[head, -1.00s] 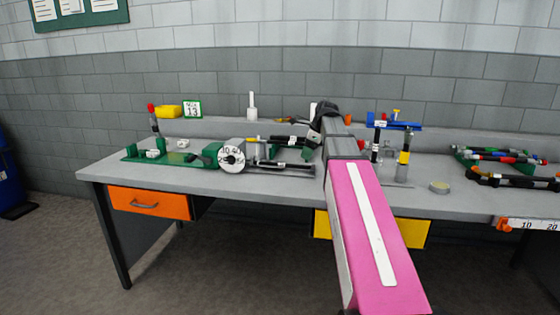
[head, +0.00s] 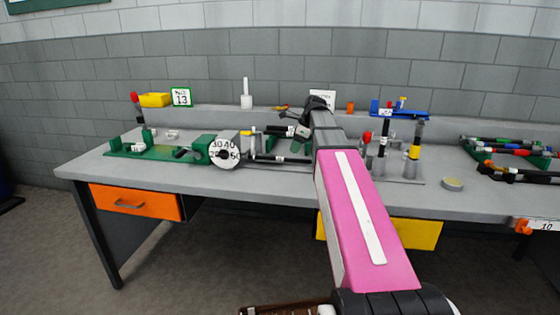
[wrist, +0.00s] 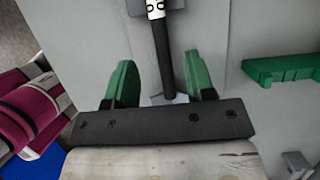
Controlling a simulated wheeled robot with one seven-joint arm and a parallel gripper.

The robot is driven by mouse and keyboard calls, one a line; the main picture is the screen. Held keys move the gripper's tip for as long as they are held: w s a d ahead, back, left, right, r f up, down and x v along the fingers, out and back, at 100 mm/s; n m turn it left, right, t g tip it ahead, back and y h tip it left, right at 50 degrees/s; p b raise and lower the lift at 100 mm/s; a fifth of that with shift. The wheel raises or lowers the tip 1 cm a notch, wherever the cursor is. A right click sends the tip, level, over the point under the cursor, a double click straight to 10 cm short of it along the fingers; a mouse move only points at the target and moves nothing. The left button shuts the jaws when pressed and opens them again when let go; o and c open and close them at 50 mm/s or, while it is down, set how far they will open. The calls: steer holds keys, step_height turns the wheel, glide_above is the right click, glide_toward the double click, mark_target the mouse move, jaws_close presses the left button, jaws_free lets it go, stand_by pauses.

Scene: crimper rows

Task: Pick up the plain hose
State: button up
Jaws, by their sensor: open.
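A black hose (wrist: 166,60) with a white marked band (wrist: 156,8) shows in the wrist view. It runs down the picture between the two green fingers of my gripper (wrist: 160,85). The fingers are open and apart from the hose on both sides. In the head view my gripper (head: 303,136) is low over the bench, partly hidden by my arm, by a black hose with a white band (head: 280,131). I cannot tell for sure which hose is the plain one. Other black hoses with coloured bands (head: 505,150) lie on a green rack at the right.
A green crimper with a numbered white dial (head: 224,152) stands left of my gripper. A stand with a blue bar (head: 400,113) and upright pieces is to the right. A round tin (head: 452,184) lies on the grey bench (head: 330,197). A green bracket (wrist: 282,68) shows in the wrist view.

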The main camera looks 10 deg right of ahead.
mark_target(280, 159)
steer(key=shift+x, duration=2.7)
steer(key=shift+d, duration=0.1)
jaws_close()
